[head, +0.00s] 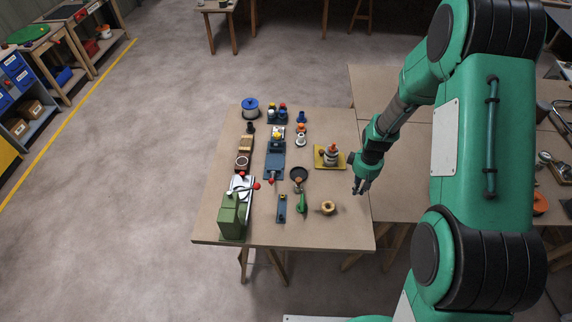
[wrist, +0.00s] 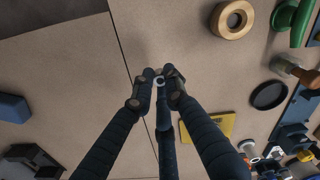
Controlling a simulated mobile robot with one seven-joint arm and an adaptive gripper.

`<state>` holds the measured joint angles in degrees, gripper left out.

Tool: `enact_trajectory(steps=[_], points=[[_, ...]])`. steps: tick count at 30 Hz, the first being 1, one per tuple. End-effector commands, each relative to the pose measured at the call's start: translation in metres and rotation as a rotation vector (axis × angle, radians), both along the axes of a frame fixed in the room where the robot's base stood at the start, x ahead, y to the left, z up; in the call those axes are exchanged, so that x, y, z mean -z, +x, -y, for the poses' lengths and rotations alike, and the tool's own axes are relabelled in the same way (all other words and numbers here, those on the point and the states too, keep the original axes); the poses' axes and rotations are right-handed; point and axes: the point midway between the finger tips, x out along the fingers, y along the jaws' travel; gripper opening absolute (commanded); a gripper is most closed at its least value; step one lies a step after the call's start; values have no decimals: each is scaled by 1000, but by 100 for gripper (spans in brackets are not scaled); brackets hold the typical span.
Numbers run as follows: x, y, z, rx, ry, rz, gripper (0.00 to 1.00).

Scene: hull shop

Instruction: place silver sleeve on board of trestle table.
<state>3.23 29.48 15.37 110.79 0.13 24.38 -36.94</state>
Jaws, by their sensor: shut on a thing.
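My gripper (head: 361,188) hangs above the right edge of the trestle table, fingers pointing down. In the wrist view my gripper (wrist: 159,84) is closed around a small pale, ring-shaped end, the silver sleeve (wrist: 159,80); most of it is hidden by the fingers. The sleeve is too small to make out in the head view. The board of the trestle table (head: 345,232) is light brown and also fills the right of the wrist view (wrist: 215,70). I cannot tell whether the sleeve touches the board.
A brass-coloured ring (head: 328,208), a green-handled tool (head: 301,203), a dark round dish (head: 299,174) and a yellow plate (head: 343,161) with a stacked part stand nearby. A green press (head: 235,213) is at the left. A second table (head: 400,175) adjoins on the right. The front right corner is clear.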

Motion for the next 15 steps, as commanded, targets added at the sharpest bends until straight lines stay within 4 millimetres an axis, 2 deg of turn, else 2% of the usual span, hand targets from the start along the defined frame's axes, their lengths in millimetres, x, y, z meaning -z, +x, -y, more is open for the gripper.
enact_trajectory(steps=[1, 6, 15], points=[[1, -9, -17, -44, 0, -1, 0], [1, -38, -65, -188, 0, 0, 0], [2, -99, -136, -442, 0, -1, 0]])
